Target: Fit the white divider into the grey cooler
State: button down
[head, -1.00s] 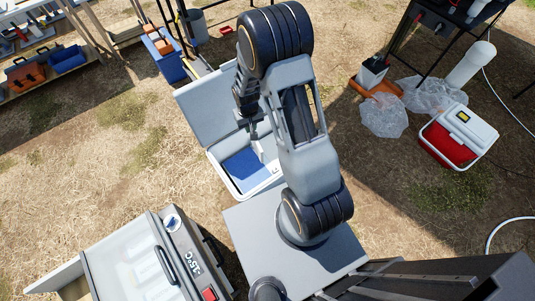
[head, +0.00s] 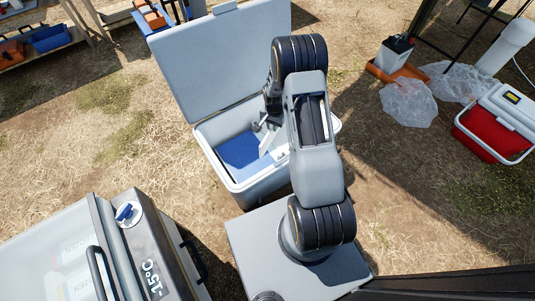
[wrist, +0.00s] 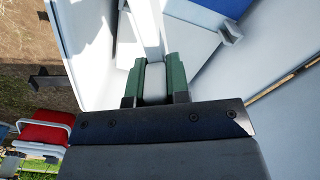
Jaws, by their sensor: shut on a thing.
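The grey cooler (head: 262,188) stands on the ground with its lid (head: 220,58) raised. A flat blue piece (head: 238,152) lies inside on its left side, and part of the blue shows at the top of the wrist view (wrist: 225,7). My gripper (head: 266,124) is over the cooler's opening, partly hidden by my own arm. In the wrist view my gripper (wrist: 153,82) is shut on the white divider (wrist: 147,28), which extends away from the fingers into the cooler. The divider also shows in the head view (head: 271,143), tilted beside the blue piece. I cannot tell whether it touches the cooler's floor.
A -15°C freezer box (head: 150,255) stands at the lower left. A red-and-white cooler (head: 490,125) and clear plastic bags (head: 408,103) lie at the right. A shelf with blue and orange bins (head: 50,38) is at the back left. Dry grass between is open.

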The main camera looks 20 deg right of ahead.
jog(key=shift+m, duration=0.6)
jog(key=f+b, duration=0.1)
jog(key=d+f+b, duration=0.1)
jog(key=f, duration=0.1)
jog(key=f+b, duration=0.1)
jog(key=f, duration=0.1)
jog(key=shift+w+d+f, duration=0.15)
jog(key=shift+w+d, duration=0.05)
jog(key=shift+w, duration=0.05)
jog(key=shift+f+b, duration=2)
jog(key=shift+f, duration=2.8)
jog(key=shift+f, duration=0.15)
jog(key=c, duration=1.1)
grip_release()
